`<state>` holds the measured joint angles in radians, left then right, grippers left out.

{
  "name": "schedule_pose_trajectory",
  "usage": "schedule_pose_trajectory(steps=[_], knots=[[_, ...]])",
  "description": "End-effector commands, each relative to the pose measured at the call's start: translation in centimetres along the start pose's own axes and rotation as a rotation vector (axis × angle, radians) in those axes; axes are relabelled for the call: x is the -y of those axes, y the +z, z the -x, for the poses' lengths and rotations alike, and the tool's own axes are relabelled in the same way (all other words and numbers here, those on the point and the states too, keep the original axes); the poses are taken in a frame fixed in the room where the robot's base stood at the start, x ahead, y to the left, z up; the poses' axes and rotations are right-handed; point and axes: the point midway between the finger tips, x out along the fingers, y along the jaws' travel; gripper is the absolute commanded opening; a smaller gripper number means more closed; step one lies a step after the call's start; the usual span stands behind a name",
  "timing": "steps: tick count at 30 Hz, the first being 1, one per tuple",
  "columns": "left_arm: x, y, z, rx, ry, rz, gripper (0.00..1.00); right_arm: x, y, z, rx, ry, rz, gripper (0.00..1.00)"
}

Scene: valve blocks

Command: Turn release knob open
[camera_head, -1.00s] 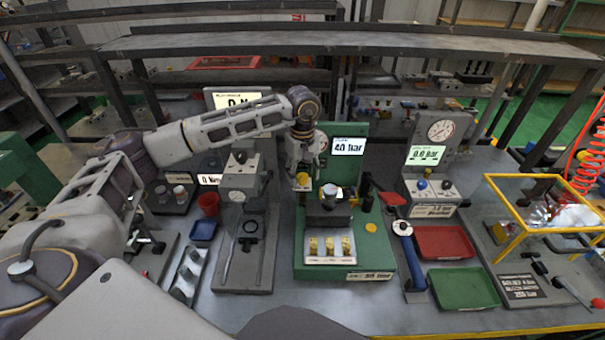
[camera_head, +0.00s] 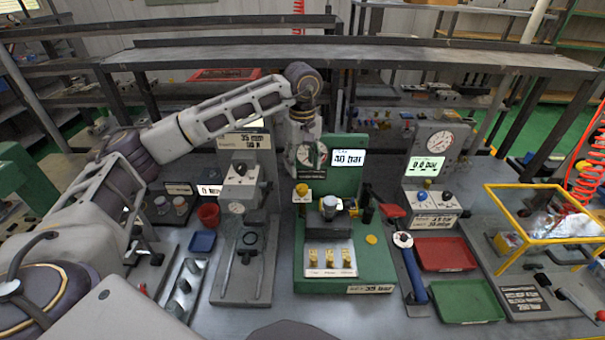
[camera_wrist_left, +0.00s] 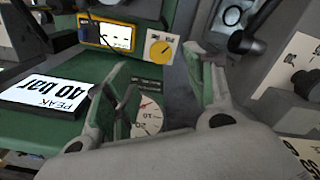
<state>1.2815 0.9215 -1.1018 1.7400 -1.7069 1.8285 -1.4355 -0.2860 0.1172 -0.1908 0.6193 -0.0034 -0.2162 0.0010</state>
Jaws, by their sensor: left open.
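The release knob (camera_head: 302,189) is a small yellow knob on a pale plate on the green test station (camera_head: 375,263), left of its clamp block. In the left wrist view the yellow knob (camera_wrist_left: 161,48) shows beyond the fingertips, with a dark slot line across its face. My left gripper (camera_head: 310,171) hangs above and behind the knob, in front of the round gauge. In the left wrist view the gripper (camera_wrist_left: 160,72) is open and empty, its two fingers apart and clear of the knob. My right gripper is not in view.
The station's display (camera_head: 348,157) reads 40 bar. A grey station (camera_head: 240,275) stands left, a blue-handled tool (camera_head: 412,270) and red tray (camera_head: 445,253) right. A yellow frame (camera_head: 540,190) stands at far right.

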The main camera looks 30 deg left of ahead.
Motion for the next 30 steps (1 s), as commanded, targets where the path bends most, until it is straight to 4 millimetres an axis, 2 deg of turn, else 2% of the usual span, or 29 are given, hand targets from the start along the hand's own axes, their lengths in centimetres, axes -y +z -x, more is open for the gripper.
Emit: schedule_pose_trajectory(steps=[3, 10, 30], knots=[[0.0, 0.0, 1.6, -0.002, 0.002, 0.000, 0.54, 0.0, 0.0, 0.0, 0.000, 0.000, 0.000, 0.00], [0.0, 0.0, 3.3, 0.000, 0.001, -0.001, 0.54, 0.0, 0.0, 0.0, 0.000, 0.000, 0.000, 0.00], [0.0, 0.0, 3.4, 0.000, -0.001, -0.001, 0.54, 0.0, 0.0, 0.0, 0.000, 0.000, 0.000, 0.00]])
